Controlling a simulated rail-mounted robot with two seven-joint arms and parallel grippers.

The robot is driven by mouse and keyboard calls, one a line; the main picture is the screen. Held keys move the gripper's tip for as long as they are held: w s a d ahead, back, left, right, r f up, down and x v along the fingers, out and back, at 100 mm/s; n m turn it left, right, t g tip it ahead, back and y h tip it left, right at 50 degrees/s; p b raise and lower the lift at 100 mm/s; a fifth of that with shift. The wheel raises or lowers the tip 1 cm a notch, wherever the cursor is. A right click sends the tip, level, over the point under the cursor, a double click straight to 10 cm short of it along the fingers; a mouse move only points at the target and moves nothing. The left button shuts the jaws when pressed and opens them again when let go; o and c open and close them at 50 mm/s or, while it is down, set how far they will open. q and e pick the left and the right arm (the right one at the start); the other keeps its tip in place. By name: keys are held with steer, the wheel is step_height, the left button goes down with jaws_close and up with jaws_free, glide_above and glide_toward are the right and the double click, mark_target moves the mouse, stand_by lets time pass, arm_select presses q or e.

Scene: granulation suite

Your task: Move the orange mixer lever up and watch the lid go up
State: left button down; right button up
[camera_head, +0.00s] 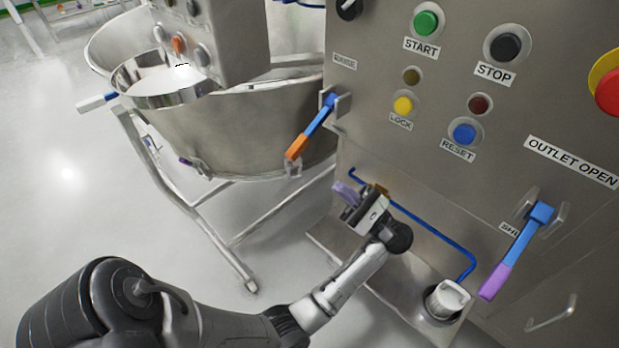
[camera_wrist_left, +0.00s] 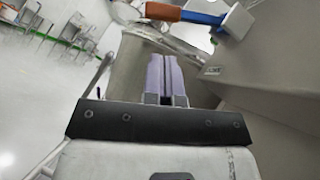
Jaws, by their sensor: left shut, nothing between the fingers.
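The mixer lever (camera_head: 312,127) has a blue arm and an orange grip, and sits on the left edge of the steel panel, slanting down to the left. In the left wrist view its orange grip (camera_wrist_left: 163,11) shows at the top edge. My left gripper (camera_head: 346,192) is shut and empty, below and to the right of the orange grip and apart from it. Its purple fingers (camera_wrist_left: 166,78) are together in the left wrist view. The steel mixer bowl (camera_head: 235,130) stands left of the panel. I cannot clearly make out its lid. My right gripper is not in view.
A second lever (camera_head: 518,250), blue and purple, is at the lower right of the panel. Buttons sit above, including yellow LOCK (camera_head: 403,105) and blue RESET (camera_head: 464,133). A blue pipe (camera_head: 425,222) runs behind my left wrist to a white cap (camera_head: 447,298). Open floor lies left.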

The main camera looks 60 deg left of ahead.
mark_target(314, 127)
arm_select(q)
steer(key=b+x, duration=0.1)
steer(key=x, duration=0.8)
steer(key=shift+s+a+f+n+h+b, duration=0.3)
steer(key=shift+s+n+h+b, duration=0.1)
steer(key=shift+s, duration=0.1)
